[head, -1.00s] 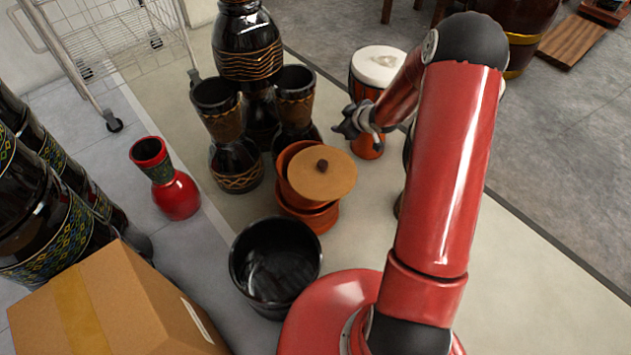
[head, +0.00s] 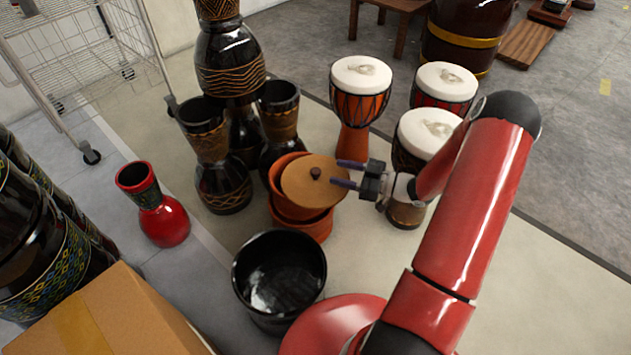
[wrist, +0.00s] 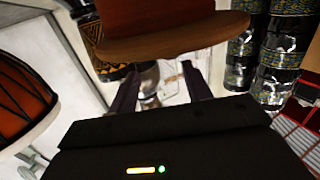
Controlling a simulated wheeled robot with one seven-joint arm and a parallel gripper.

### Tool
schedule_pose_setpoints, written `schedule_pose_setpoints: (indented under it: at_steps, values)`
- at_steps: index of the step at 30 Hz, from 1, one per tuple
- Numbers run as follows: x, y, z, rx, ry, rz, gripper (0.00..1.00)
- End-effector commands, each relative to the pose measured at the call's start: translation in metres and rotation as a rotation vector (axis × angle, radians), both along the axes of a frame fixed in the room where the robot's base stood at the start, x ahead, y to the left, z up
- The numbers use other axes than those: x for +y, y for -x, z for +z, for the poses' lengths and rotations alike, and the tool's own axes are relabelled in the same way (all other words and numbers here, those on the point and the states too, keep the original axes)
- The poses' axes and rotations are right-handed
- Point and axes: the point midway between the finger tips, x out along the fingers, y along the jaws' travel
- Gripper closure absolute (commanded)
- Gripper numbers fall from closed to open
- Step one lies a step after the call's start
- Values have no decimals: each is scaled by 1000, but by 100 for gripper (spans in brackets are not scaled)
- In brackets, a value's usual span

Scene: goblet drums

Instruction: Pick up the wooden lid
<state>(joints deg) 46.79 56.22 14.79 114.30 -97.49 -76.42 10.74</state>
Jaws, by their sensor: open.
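In the wrist view a brown wooden rim (wrist: 175,42), seemingly the lid's, lies above and beyond the open fingers (wrist: 160,85). Nothing is between the fingers.
A black bucket (head: 250,285) stands in front of the pots. Dark goblet drums (head: 217,165) stand close behind and left. White-topped drums (head: 360,80) stand behind my arm. A red vase (head: 160,215) and a cardboard box (head: 110,315) are at left.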

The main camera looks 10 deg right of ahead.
Motion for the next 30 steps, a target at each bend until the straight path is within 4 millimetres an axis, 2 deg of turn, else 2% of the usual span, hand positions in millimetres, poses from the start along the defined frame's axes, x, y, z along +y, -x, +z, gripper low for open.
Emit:
schedule_pose_setpoints:
  at_steps: [4,14,23,30]
  values:
    - [3,6,-4,-9,-45,23,51]
    - [30,-8,-4,-10,-48,24,51]
    - [68,-25,-6,-11,-46,25,51]
    - [71,-28,-5,-11,-45,22,51]
